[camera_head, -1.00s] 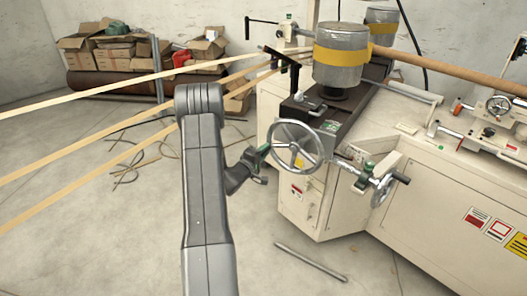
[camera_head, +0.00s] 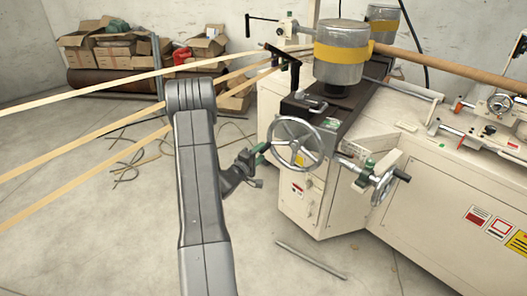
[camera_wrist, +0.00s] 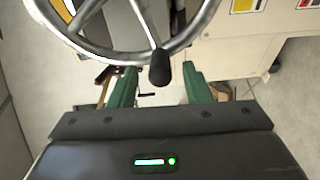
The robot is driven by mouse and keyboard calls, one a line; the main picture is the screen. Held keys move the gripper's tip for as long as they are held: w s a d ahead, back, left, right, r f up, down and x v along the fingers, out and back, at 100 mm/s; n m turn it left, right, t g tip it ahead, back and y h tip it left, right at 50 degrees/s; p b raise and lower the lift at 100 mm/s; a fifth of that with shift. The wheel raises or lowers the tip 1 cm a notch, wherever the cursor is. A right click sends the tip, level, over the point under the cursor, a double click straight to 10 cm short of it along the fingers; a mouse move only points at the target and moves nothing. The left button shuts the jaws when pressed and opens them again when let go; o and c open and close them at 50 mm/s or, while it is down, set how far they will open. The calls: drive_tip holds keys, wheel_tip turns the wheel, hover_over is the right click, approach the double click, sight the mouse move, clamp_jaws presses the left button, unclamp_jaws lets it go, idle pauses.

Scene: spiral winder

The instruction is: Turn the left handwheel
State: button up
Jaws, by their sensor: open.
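The left handwheel (camera_head: 297,143) is a spoked metal wheel on the near left end of the cream machine. My gripper (camera_head: 262,149) is at its left rim. In the wrist view the wheel's rim (camera_wrist: 120,57) crosses the top, and its black handle knob (camera_wrist: 160,68) points towards me. My gripper (camera_wrist: 159,88) is open there, with one green finger on each side of the knob. Gaps show between the knob and both fingers. In the head view the knob is too small to make out.
A second handwheel (camera_head: 384,187) with a dark handle stands to the right. A metal drum with a yellow band (camera_head: 341,54) sits above the left handwheel. Pale strips (camera_head: 85,138) run across the left side. A rod (camera_head: 311,260) lies on the floor.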

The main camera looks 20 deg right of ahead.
drive_tip(key=v, duration=1)
drive_tip(key=shift+a+b, duration=0.25)
drive_tip(key=shift+b, duration=0.15)
drive_tip(key=shift+d, duration=0.1)
drive_tip(key=p+x, duration=0.1)
drive_tip(key=x, duration=1.2)
drive_tip(key=shift+w+d, duration=0.15)
drive_tip(key=shift+d, duration=0.15)
drive_tip(key=shift+a, duration=0.1)
drive_tip(key=b+v, duration=0.1)
drive_tip(key=v, duration=1.2)
drive_tip(key=p, duration=0.2)
approach(269, 142)
drive_tip(key=x, duration=0.4)
drive_tip(key=f+x, duration=0.1)
drive_tip(key=x, duration=0.1)
drive_tip(key=shift+w+d, duration=0.2)
drive_tip(key=shift+d, duration=0.15)
drive_tip(key=shift+a+r+m, duration=0.2)
drive_tip(key=shift+r+m, duration=0.35)
drive_tip(key=shift+m, duration=0.15)
